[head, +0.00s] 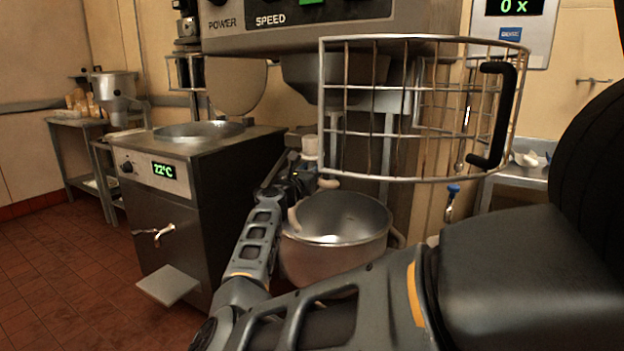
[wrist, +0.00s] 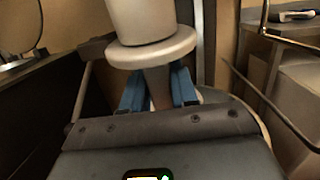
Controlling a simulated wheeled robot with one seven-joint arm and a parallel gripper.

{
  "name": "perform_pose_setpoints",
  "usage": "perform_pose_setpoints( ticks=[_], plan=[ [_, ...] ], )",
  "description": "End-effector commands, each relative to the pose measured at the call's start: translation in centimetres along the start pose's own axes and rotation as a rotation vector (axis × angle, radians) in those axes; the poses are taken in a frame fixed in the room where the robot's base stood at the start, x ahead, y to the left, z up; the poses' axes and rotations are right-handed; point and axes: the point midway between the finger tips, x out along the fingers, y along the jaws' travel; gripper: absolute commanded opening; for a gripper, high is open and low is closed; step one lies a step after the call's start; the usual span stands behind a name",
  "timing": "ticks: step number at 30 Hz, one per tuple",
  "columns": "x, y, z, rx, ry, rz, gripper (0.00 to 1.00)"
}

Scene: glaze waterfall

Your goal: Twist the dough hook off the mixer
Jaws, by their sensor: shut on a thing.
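The mixer (head: 300,35) stands at the centre right of the head view, its wire guard (head: 430,179) on the right of its head. The mixing bowl (head: 340,255) is below. In the wrist view a pale cylinder with a wide round collar (wrist: 150,50) comes down from above. The shaft of the dough hook (wrist: 157,80) shows just under this collar. My gripper (wrist: 158,97) is shut on that shaft, one blue finger on each side. In the head view my gripper (head: 308,180) is above the bowl's left rim. The hook's lower part is mostly hidden.
A steel machine with a 22°C display (head: 164,171) stands left of my arm. The wire guard's black handle (head: 495,115) hangs at the right. A bench (head: 525,178) is behind at the right. The red tiled floor (head: 75,265) at the left is clear.

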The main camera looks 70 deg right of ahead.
Motion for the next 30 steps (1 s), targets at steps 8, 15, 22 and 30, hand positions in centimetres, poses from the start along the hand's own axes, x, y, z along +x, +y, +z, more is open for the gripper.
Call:
perform_pose_setpoints(
  ticks=[8, 15, 22, 30],
  plan=[
    [-0.9, 0.1, 0.9, 0.002, -0.004, -0.004, 0.00],
    [-2.4, 0.1, 1.4, 0.002, -0.003, -0.003, 0.00],
    [-3.8, 0.3, 1.9, 0.002, -0.004, -0.002, 0.00],
    [-5.5, 0.4, 2.5, 0.003, -0.004, 0.000, 0.00]
  ],
)
